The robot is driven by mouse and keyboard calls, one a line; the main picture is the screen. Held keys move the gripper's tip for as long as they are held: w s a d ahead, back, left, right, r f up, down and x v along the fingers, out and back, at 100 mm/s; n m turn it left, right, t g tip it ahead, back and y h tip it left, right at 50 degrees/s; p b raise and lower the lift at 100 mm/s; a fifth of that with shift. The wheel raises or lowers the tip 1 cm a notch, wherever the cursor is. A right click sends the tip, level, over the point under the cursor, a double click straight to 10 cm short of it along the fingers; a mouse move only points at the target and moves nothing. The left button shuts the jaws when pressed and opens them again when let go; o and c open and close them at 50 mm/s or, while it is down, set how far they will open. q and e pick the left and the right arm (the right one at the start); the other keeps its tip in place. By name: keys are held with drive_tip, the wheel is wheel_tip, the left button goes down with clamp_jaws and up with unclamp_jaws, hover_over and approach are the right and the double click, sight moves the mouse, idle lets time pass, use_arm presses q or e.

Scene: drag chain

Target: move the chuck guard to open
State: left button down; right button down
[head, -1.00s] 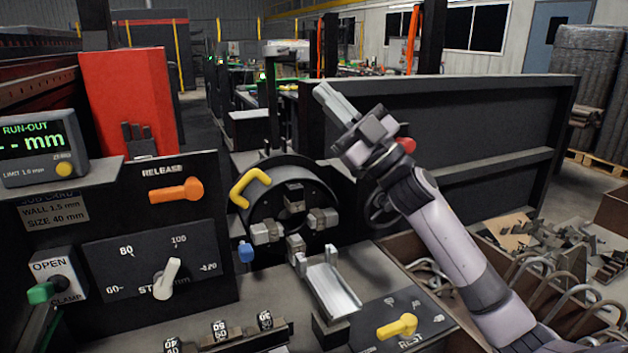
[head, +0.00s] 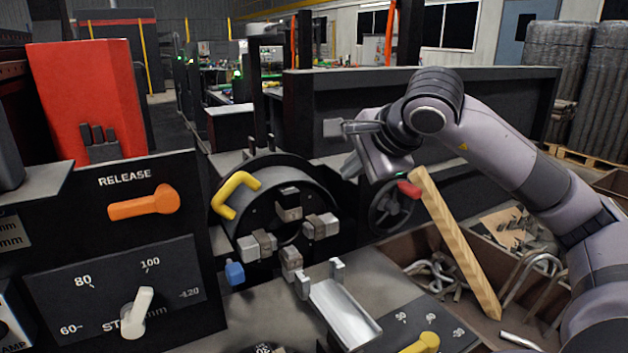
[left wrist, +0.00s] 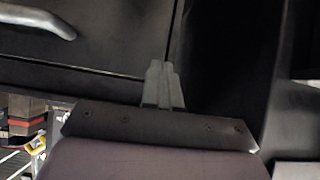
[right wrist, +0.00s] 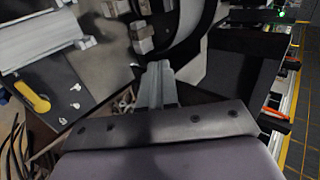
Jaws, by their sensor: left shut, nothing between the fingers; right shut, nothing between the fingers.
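The chuck guard appears as a dark curved hood with a yellow handle (head: 232,194) on its upper left. The handle sits beside the round chuck, whose grey jaws (head: 288,205) are exposed at the front. My right gripper (head: 350,166) is shut and empty, right of the chuck and apart from the yellow handle. In the right wrist view its closed fingers (right wrist: 158,72) point toward the dark chuck area; the yellow guard handle is not visible there. My left gripper (left wrist: 160,72) is shut and empty before a dark panel, and is outside the head view.
An orange release lever (head: 145,203) and a white dial knob (head: 138,312) are on the left panel. A blue knob (head: 235,273) and a metal trough (head: 344,314) lie below the chuck. A red-handled wheel (head: 390,208), a wooden bar (head: 455,243) and a bin of hooks stand right.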

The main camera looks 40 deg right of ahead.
sight(307, 178)
use_arm(q)
drive_tip(key=shift+s+a+r+p, duration=0.25)
drive_tip(key=shift+a+r+p, duration=0.25)
drive_tip(key=shift+p, duration=0.7)
use_arm(e)
drive_tip(key=w+r+x, duration=0.1)
drive_tip(key=r+x, duration=0.1)
drive_tip(key=x, duration=1)
drive_tip(key=shift+w+d+f, duration=0.3)
drive_tip(key=shift+w, duration=0.35)
use_arm(q)
drive_tip(key=shift+d+r, duration=0.1)
drive_tip(key=shift+d, duration=0.05)
use_arm(e)
drive_tip(key=shift+w+d+r+p, duration=0.15)
drive_tip(key=shift+w+p, duration=0.25)
drive_tip(key=shift+w, duration=0.3)
drive_tip(key=shift+w+d+p, duration=0.15)
drive_tip(key=shift+w+p, duration=0.2)
drive_tip(key=shift+w, duration=0.3)
drive_tip(key=shift+w+d, duration=0.1)
drive_tip(key=shift+w, duration=0.2)
use_arm(q)
drive_tip(key=shift+s+r, duration=0.35)
drive_tip(key=shift+r, duration=0.15)
use_arm(e)
drive_tip(key=shift+d+r, duration=0.1)
